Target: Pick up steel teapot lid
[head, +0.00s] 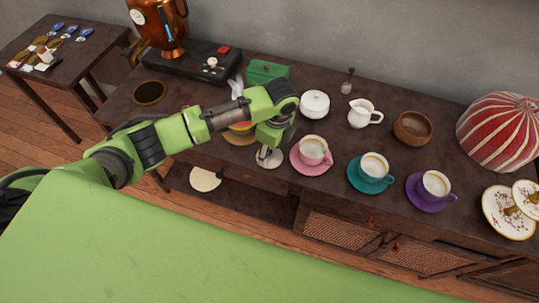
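My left arm reaches in from the left, and my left gripper (268,151) points down over the front edge of the dark sideboard. A small round pale metallic disc (270,162), which looks like the steel lid, sits right at the fingertips. The fingers cover part of it, and I cannot tell whether they hold it or are open around it. No steel teapot shows clearly; a pale shiny object (237,86) is partly hidden behind my arm. My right gripper is not in view.
Pink (312,152), teal (372,170) and purple (432,188) cups on saucers stand right of the gripper. Behind are a white lidded pot (314,103), a white creamer (362,113), a wooden bowl (412,129) and a green box (266,72). A striped dome (502,130) stands far right.

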